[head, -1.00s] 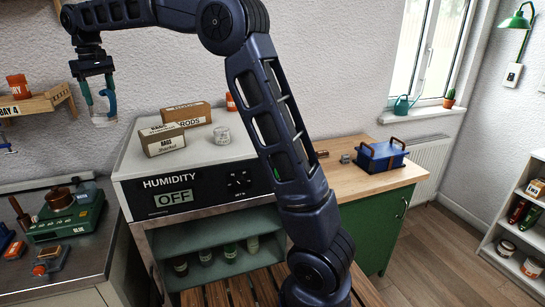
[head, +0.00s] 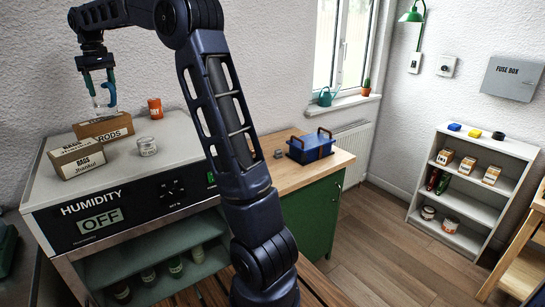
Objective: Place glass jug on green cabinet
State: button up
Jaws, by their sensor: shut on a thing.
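My gripper (head: 101,92), with dark and teal fingers, is at the upper left of the head view, pointing down. It is shut on the glass jug (head: 103,106), a clear, barely visible shape hanging between and below the fingertips. The jug appears in front of or above the RODS box; its exact height is hard to tell. The green cabinet (head: 311,218) stands right of the centre, beyond my arm. Its wooden top (head: 283,179) is partly hidden by my arm.
A blue toolbox (head: 311,147) and a small grey item sit on the green cabinet's top; its front part is bare. The white humidity cabinet (head: 40,190) at left carries cardboard boxes (head: 78,158), a tin (head: 147,146) and an orange pot (head: 155,108). A white shelf (head: 476,190) stands right.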

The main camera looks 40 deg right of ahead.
jog(key=d+m, duration=0.3)
jog(key=d, duration=2.5)
jog(key=s+d+m, duration=0.2)
jog(key=s+d, duration=0.2)
jog(key=d, duration=0.8)
jog(key=s+d+m, duration=0.1)
jog(key=s+d, duration=0.4)
jog(key=d, duration=0.8)
notch_tip(320, 180, down, 38)
jog(key=shift+w+a, duration=0.2)
jog(key=shift+a, duration=0.05)
jog(key=shift+f, duration=0.2)
jog(key=o, duration=1.7)
notch_tip(320, 180, up, 12)
jog(key=shift+r, duration=0.1)
